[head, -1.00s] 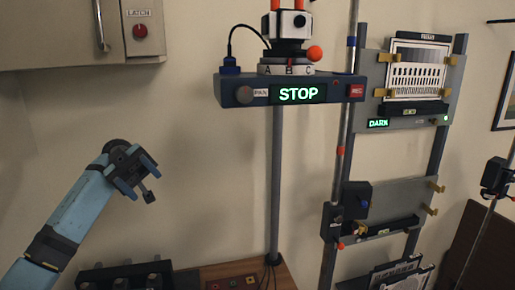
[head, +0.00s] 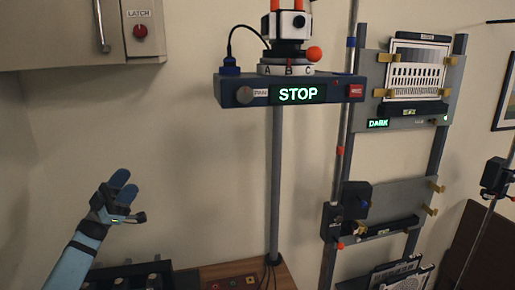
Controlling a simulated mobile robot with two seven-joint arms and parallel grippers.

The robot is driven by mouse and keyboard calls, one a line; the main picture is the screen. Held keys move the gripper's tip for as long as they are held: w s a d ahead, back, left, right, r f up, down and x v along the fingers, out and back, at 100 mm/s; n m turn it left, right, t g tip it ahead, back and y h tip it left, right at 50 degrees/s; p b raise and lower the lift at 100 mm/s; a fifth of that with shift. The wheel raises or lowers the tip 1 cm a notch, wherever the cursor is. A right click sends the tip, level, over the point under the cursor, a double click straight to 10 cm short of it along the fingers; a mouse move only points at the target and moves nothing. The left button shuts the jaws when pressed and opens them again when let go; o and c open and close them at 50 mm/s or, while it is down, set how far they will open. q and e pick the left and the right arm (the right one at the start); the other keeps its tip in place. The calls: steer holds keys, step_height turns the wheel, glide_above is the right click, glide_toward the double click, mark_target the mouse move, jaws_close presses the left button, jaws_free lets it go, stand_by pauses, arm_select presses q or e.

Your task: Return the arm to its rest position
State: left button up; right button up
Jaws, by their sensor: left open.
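My left gripper (head: 122,187) is at the lower left of the head view, at the end of my blue left arm (head: 72,262). Its two blue fingers point up and are apart, with nothing between them. It is in front of the bare wall, above a dark rack and away from the other equipment. My right gripper is not in view.
A cabinet (head: 60,30) with a red latch button (head: 140,31) hangs at upper left. A camera unit with a STOP display (head: 298,94) stands on a post (head: 275,180). A frame with panels (head: 400,200) is at right. A dark rack (head: 125,275) sits below my gripper.

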arm_select(q)
steer(key=w+a+f+n+t+y, duration=0.2)
steer(key=w+a+n+t+y, duration=0.25)
steer(key=n+t+y, duration=0.5)
steer(key=w+a+f+n+t+y, duration=0.25)
steer(key=w+n+t+y, duration=0.4)
steer(key=y, duration=0.55)
steer(key=w+a+f+n+g+y, duration=0.2)
steer(key=a+f+g+y, duration=0.3)
steer(key=f+g+y, duration=0.25)
steer(key=s+d+f+g+h, duration=0.1)
steer(key=s+d+f, duration=0.4)
steer(key=s+f, duration=0.25)
steer(key=s+d+f+m+g+h, duration=0.1)
steer(key=s+d+f+h, duration=0.1)
steer(key=s+d+f, duration=0.5)
steer(key=s+d+f+g+h, duration=0.1)
steer(key=s+d+f, duration=0.1)
steer(key=s+f, duration=0.6)
steer(key=s+d+f+g, duration=0.1)
steer(key=s+d+f, duration=0.2)
steer(key=s, duration=0.6)
steer(key=s+d+f+g+h, duration=0.1)
steer(key=s+d+f, duration=0.2)
steer(key=s, duration=0.6)
steer(key=s+d+f+n+g, duration=0.1)
steer(key=s+d+f, duration=0.3)
steer(key=s, duration=0.5)
steer(key=shift+f+h, duration=0.3)
steer(key=shift+f, duration=0.1)
